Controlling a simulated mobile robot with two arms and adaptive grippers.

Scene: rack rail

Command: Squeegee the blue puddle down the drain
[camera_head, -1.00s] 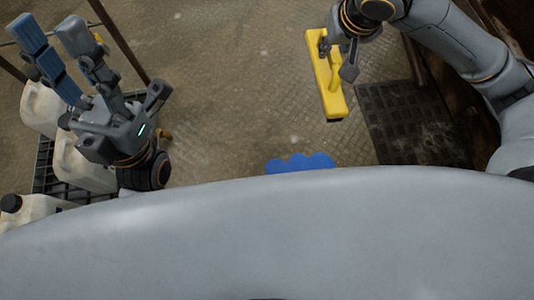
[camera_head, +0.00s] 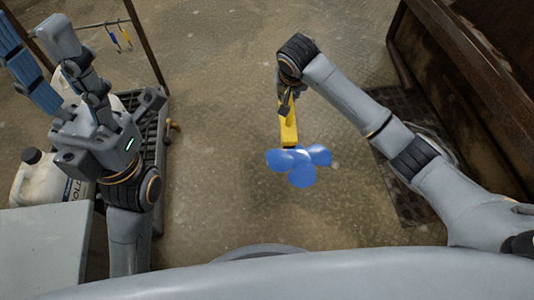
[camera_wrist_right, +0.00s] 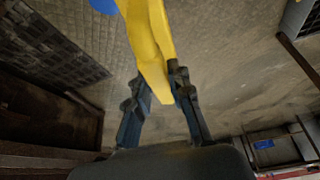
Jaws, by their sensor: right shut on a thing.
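The blue puddle (camera_head: 302,172), with a lobed outline, lies on the floor in the middle of the head view. The drain (camera_head: 400,105) is a dark grate to its right, partly hidden by my right arm; it also shows in the right wrist view (camera_wrist_right: 48,52). My right gripper (camera_head: 286,98) is shut on the yellow squeegee (camera_head: 289,128). The squeegee's near end is at the puddle's far edge; whether it touches is unclear. In the right wrist view, the fingers pinch the yellow handle (camera_wrist_right: 150,45). My left gripper (camera_head: 32,42) is open, empty and raised at the left.
A rusty brown metal structure (camera_head: 470,90) borders the right side. The floor (camera_head: 220,100) between them is clear apart from the puddle.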

